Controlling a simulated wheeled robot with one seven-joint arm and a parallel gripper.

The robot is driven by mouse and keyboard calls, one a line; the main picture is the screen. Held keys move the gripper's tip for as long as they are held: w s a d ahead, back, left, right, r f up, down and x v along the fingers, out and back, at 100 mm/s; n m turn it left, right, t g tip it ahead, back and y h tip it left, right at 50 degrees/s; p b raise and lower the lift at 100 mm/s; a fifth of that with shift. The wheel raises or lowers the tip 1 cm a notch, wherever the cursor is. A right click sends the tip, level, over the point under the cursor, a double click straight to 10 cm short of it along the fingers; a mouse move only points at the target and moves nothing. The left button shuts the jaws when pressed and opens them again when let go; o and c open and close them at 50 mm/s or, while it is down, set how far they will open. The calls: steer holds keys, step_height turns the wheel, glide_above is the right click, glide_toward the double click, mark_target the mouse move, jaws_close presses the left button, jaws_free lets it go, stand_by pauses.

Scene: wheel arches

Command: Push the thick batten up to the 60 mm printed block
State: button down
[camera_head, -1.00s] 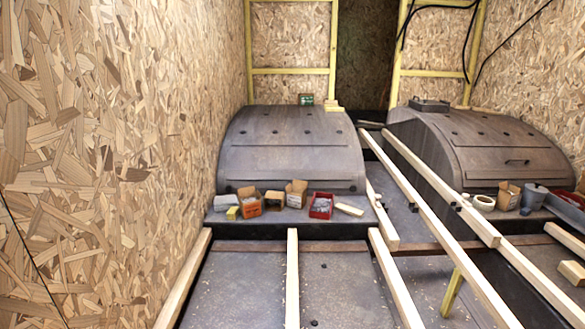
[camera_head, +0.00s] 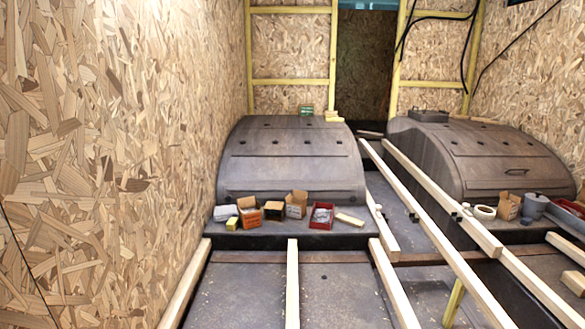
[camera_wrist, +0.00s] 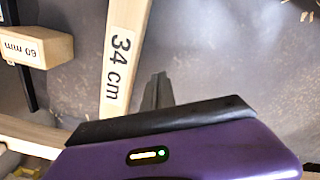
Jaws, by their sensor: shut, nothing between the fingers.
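In the wrist view, the printed block (camera_wrist: 40,47) is pale wood marked "60 mm" and lies at the upper left. A pale batten (camera_wrist: 123,55) marked "34 cm" stands to its right, with a dark gap between them. I cannot tell whether this is the thick batten. My gripper (camera_wrist: 157,80) is shut and empty, its dark fingers just right of the 34 cm batten's lower part. I cannot tell whether they touch it. My gripper does not show in the head view, and I cannot pick out the 60 mm block there.
In the head view, long battens (camera_head: 292,285) run across the dark floor (camera_head: 335,290). Two wheel arches (camera_head: 290,175) stand behind. Small boxes and a red tray (camera_head: 321,220) sit on the ledge. A chipboard wall (camera_head: 120,150) bounds the left. Another pale batten (camera_wrist: 30,136) crosses the wrist view's lower left.

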steer(key=shift+f, duration=0.25)
stand_by(0.4)
steer(key=shift+f+b, duration=0.55)
steer(key=shift+f, duration=0.1)
steer(key=shift+s+p, duration=0.65)
steer(key=shift+p, duration=0.1)
steer(key=shift+s+p, duration=0.35)
steer(key=shift+s, duration=0.25)
steer(key=shift+s+p, duration=0.45)
steer(key=shift+p, duration=0.15)
steer(key=shift+s+p, duration=0.3)
steer(key=shift+s, duration=0.05)
steer(key=shift+s+p, duration=0.3)
steer(key=shift+s, duration=0.05)
steer(key=shift+s+p, duration=0.85)
steer(key=shift+s, duration=0.15)
